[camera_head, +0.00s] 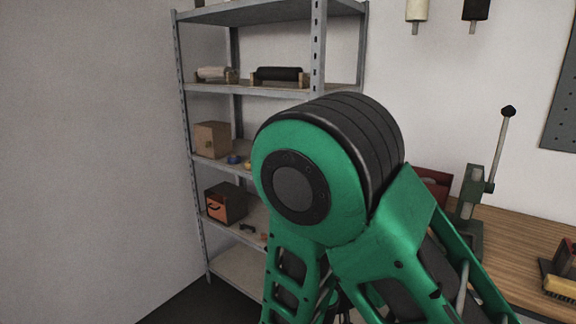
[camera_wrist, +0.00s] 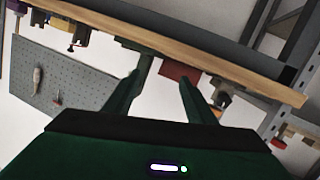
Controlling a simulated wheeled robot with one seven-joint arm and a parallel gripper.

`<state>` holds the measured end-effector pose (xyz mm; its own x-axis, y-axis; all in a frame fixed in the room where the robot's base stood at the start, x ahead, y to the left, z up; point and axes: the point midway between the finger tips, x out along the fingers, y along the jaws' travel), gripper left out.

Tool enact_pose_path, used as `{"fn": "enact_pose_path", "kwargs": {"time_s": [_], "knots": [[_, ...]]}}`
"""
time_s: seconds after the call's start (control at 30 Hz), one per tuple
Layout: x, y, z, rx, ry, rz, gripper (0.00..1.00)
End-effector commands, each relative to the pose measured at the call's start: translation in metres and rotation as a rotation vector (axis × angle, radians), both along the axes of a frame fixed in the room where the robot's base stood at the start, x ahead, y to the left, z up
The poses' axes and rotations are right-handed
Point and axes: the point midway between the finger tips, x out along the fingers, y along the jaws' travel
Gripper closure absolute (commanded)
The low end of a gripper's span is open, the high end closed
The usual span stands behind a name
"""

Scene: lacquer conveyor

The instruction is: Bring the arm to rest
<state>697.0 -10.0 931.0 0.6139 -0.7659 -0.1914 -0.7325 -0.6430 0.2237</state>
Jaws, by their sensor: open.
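My gripper (camera_wrist: 166,74) shows in the wrist view, its two green fingers spread apart with nothing between them. Past the fingertips is the wooden workbench edge, tilted across the picture, with a red object (camera_wrist: 181,72) by it. In the head view, the large green and black joint of my arm fills the middle, bent upward. My gripper is hidden or out of frame there.
A grey metal shelf (camera_head: 317,45) stands behind my arm, holding boxes and rollers. The wooden workbench (camera_head: 520,236) is at right, with a lever press (camera_head: 472,208) and a yellow brush (camera_head: 560,286). A grey pegboard (camera_wrist: 62,80) hangs on the wall. The left wall side looks clear.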

Motion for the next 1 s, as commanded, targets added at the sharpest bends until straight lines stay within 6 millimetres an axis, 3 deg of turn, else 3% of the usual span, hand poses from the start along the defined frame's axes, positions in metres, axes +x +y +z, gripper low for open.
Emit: {"fn": "enact_pose_path", "kwargs": {"time_s": [0.27, 0.5, 0.73, 1.0], "knots": [[-0.037, -0.093, -0.008, 0.145, 0.237, -0.249, 0.49], [-0.096, -0.156, -0.017, 0.367, 0.503, -0.402, 0.49], [-0.153, -0.181, -0.016, 0.612, 0.705, -0.412, 0.49], [-0.212, -0.184, 0.002, 0.873, 0.855, -0.268, 0.49]]}}
